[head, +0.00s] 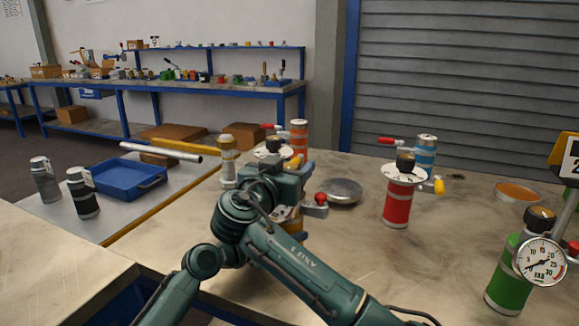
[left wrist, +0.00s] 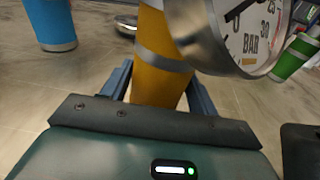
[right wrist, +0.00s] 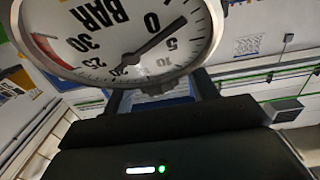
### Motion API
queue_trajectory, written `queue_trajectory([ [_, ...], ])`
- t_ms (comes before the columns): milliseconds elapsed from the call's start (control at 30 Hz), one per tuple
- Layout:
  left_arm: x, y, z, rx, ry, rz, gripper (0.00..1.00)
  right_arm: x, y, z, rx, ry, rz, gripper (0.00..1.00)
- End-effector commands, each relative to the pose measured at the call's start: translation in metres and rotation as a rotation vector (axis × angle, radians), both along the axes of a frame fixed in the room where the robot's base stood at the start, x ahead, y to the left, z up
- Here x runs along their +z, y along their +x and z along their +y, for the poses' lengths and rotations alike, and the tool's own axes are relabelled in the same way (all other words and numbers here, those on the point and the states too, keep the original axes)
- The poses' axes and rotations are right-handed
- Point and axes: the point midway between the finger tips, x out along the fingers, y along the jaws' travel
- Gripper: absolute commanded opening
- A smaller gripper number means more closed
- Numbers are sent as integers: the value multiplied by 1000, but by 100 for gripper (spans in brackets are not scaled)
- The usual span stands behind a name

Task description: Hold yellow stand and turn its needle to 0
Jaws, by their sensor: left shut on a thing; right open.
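The yellow stand (left wrist: 160,62) with a grey band is between my left gripper's fingers (left wrist: 160,84), which are shut on it. In the head view, most of the stand is hidden behind my teal arm and gripper parts (head: 283,185). Its round pressure gauge (left wrist: 235,35) is above the fingers at the right. In the right wrist view the gauge face (right wrist: 110,35) is close and upside down; its dark needle (right wrist: 160,39) points between 0 and 5. My right gripper (right wrist: 160,92) is open just beyond the gauge's rim; whether it touches is unclear.
A red vessel (head: 397,205) stands to the right, with a blue vessel (head: 426,150) behind it. A green vessel (head: 508,285) with a gauge is at the far right. A flat grey disc (head: 343,191) lies between. A blue tray (head: 125,180) is at the left.

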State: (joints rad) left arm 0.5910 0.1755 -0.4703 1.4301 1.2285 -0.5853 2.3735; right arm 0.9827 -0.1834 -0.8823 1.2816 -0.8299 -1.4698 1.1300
Motion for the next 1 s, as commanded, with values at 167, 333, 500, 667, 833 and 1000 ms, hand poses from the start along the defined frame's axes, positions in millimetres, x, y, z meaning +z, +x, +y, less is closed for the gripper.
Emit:
queue_trajectory([
  [167,0,0,0,0,0,0,41,0,0,0,-1,0,0,54],
  [333,0,0,0,0,0,0,41,0,0,0,-1,-1,0,40],
  [500,0,0,0,0,0,0,41,0,0,0,-1,-1,0,27],
  [667,0,0,0,0,0,0,41,0,0,0,-1,-1,0,14],
  [833,0,0,0,0,0,0,41,-1,0,0,9,0,2,14],
  [1000,0,0,0,0,0,0,41,-2,0,0,61,2,7,14],
])
